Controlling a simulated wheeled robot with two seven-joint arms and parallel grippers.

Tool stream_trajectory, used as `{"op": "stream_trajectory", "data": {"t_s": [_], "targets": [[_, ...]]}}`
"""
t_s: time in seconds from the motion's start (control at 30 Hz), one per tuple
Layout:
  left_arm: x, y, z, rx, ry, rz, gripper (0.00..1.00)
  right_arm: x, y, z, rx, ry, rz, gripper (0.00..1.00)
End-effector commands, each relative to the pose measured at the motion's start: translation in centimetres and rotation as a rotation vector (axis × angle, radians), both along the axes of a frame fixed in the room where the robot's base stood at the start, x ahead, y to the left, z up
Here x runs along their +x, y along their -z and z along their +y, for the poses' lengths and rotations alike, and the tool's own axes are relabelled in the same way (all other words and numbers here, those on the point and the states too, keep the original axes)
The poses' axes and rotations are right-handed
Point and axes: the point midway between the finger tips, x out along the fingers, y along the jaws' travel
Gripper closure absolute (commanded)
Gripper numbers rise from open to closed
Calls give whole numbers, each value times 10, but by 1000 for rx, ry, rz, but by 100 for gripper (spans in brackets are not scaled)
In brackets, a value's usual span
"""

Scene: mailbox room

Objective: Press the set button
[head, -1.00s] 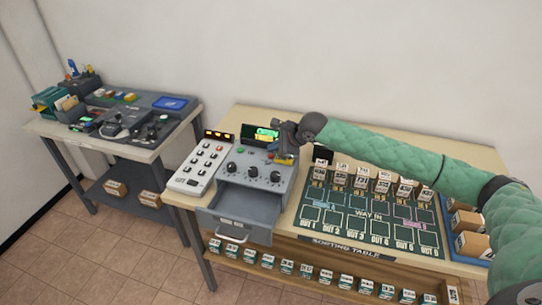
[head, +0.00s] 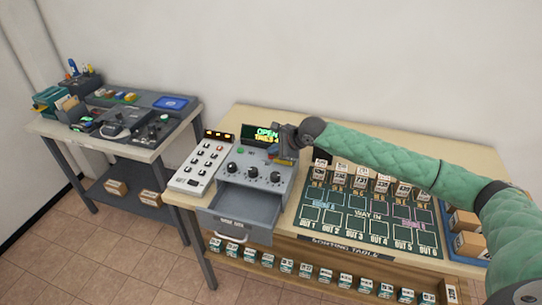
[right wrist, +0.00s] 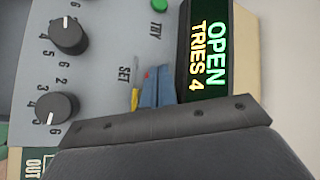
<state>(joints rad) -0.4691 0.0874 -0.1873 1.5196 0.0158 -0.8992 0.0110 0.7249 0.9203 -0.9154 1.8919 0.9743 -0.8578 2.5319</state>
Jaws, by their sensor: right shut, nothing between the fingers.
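A grey control box (head: 262,166) stands on the table, with dials, a green TRY button (right wrist: 159,5) and a drawer (head: 240,210) pulled out at its front. Its display (head: 262,135) reads OPEN, TRIES 4; it also shows in the right wrist view (right wrist: 205,55). The SET label (right wrist: 125,74) is readable in the right wrist view. My right gripper (head: 285,159) is shut and empty at the right end of the box, its fingertips (right wrist: 153,85) beside the SET label. The fingers cover the spot by the label, so the set button and any contact cannot be made out. My left gripper is out of view.
A white keypad (head: 200,165) stands left of the box. The green sorting board (head: 340,237) with several small parcels lies to the right, below my right arm. A second table (head: 100,142) with equipment stands further left.

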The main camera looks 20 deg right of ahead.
Motion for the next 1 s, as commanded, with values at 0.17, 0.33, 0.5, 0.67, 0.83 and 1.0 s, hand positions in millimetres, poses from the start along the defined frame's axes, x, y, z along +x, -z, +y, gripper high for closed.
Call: {"op": "stream_trajectory", "data": {"t_s": [0.17, 0.33, 0.5, 0.67, 0.83, 1.0], "targets": [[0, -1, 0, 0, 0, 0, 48, 0, 2, 0, 1, 0, 1, 100], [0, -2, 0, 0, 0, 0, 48, 0, 4, 0, 1, 0, 1, 100], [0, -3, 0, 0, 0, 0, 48, 0, 6, 0, 1, 0, 1, 100], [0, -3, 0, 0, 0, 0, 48, 0, 6, 0, 1, 0, 1, 100], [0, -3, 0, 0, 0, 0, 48, 0, 6, 0, 0, -1, 1, 100], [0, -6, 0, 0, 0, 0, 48, 0, 3, 0, 1, 0, 1, 100]]}}
